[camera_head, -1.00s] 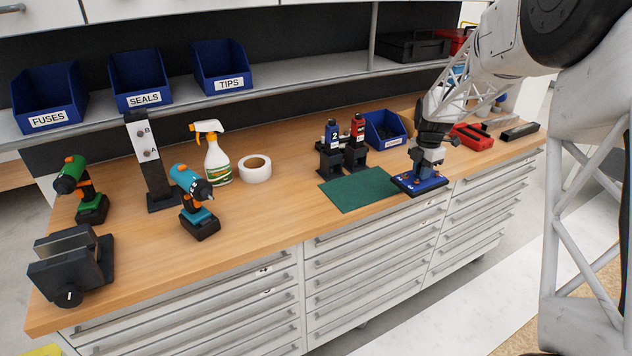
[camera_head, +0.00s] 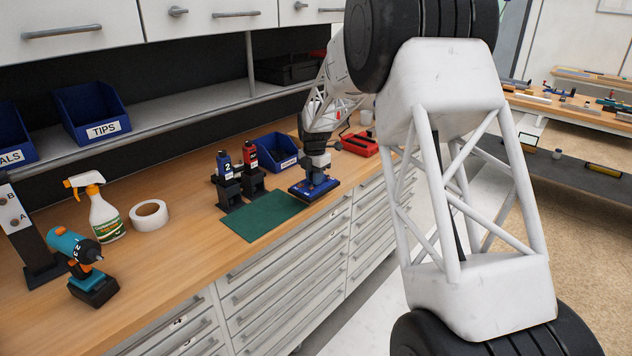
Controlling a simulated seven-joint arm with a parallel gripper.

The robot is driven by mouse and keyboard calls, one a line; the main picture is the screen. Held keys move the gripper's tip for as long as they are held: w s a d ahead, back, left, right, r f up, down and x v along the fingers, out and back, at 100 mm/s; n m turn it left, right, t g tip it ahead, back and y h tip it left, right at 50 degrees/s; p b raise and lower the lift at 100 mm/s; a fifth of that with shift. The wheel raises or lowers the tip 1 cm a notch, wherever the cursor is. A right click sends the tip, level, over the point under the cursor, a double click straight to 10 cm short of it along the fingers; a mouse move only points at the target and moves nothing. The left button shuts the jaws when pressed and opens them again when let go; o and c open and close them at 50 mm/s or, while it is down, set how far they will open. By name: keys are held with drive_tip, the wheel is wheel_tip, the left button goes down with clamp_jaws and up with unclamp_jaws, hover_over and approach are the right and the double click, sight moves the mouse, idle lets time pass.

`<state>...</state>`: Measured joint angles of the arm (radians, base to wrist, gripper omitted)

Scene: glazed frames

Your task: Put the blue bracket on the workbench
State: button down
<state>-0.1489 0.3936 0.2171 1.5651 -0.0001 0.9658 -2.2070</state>
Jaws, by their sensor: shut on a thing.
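The blue bracket (camera_head: 325,187) is a flat blue plate with small orange spots, at the front edge of the wooden workbench (camera_head: 185,262). It lies at the right end of the green mat (camera_head: 262,216). My gripper (camera_head: 317,174) points down over it and is shut on it. The fingertips are small and partly hidden by the gripper body. I cannot tell whether the bracket touches the bench top or hangs just above it.
A blue bin (camera_head: 277,150) and red tool (camera_head: 360,143) are nearby. Another bench (camera_head: 570,112) with parts stands far right. My arm blocks much of the right side.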

drive_tip(key=shift+w+a+f, duration=0.1)
drive_tip(key=shift+w+a, duration=0.1)
drive_tip(key=shift+w, duration=1.25)
drive_tip(key=shift+w+a+f, duration=0.1)
drive_tip(key=shift+w+a, duration=0.15)
drive_tip(key=shift+w, duration=1.25)
drive_tip(key=shift+w+a+f, duration=0.1)
drive_tip(key=shift+w+a, duration=0.1)
drive_tip(key=shift+w, duration=1.25)
drive_tip(key=shift+w, duration=0.1)
drive_tip(key=shift+w, duration=0.3)
drive_tip(key=shift+f, duration=1.8)
drive_tip(key=shift+f, duration=0.1)
drive_tip(key=c, duration=1)
unclamp_jaws()
drive_tip(key=shift+f, duration=0.15)
drive_tip(key=shift+c, duration=0.2)
wheel_tip(320, 180, up, 12)
